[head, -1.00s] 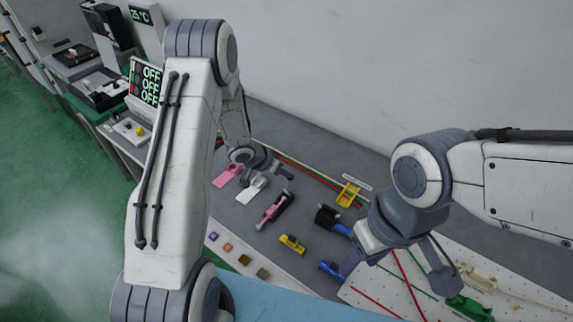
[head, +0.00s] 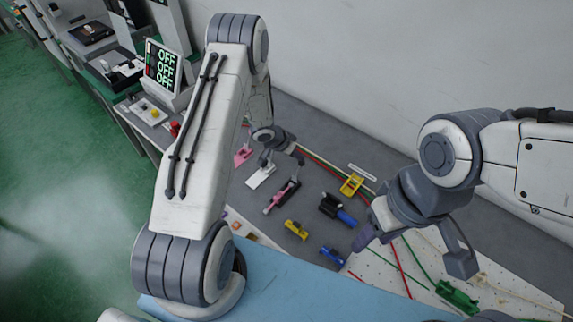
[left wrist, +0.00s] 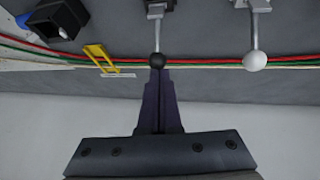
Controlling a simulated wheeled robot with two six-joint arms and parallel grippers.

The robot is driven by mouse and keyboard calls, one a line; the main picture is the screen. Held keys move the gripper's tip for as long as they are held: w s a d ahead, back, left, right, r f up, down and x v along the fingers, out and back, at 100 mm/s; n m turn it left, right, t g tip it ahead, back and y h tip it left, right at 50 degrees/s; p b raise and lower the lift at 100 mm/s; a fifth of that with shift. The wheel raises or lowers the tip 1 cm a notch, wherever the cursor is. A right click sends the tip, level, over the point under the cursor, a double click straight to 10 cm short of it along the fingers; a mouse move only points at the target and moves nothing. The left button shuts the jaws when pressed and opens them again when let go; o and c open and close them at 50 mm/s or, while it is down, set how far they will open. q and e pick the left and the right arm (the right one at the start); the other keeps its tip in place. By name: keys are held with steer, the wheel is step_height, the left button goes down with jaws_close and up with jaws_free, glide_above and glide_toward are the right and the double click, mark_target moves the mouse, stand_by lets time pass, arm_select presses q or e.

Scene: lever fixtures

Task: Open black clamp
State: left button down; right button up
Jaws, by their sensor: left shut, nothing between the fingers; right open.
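In the left wrist view a metal lever with a black ball knob (left wrist: 157,60) hangs from a dark clamp base at the top edge. The clamp base is partly cut off. This looks like the black clamp with a pink part (head: 282,196) in the head view. My left gripper (head: 299,158) is at the back end of this clamp. Its shut, empty fingertips (left wrist: 158,73) overlap the knob's lower edge in the wrist view; I cannot tell whether they touch. My right gripper (head: 413,250) is open and empty, above the white perforated board.
A white clamp (head: 261,176) with a white ball knob (left wrist: 255,61) stands beside it. A black block with a blue handle (head: 346,217), a yellow bracket (head: 351,185), a yellow block (head: 296,230) and a blue block (head: 332,256) lie nearby. Cables run along the wall side.

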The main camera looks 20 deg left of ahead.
arm_select(q)
steer(key=shift+d, duration=0.15)
steer(key=shift+f, duration=0.1)
steer(key=shift+s+a+f+b, duration=0.15)
steer(key=shift+s+b, duration=0.05)
steer(key=shift+s, duration=0.2)
steer(key=shift+s+a+f+b, duration=0.1)
steer(key=shift+s+a+b, duration=0.1)
steer(key=shift+s, duration=0.15)
steer(key=shift+r+p, duration=0.5)
steer(key=shift+p, duration=0.05)
steer(key=w+r+p+v, duration=0.1)
steer(key=w+p+v, duration=0.1)
steer(key=v, duration=1)
steer(key=shift+d+r+p, duration=0.2)
steer(key=shift+r+p, duration=0.35)
steer(key=shift+p, duration=0.05)
steer(key=shift+w, duration=0.2)
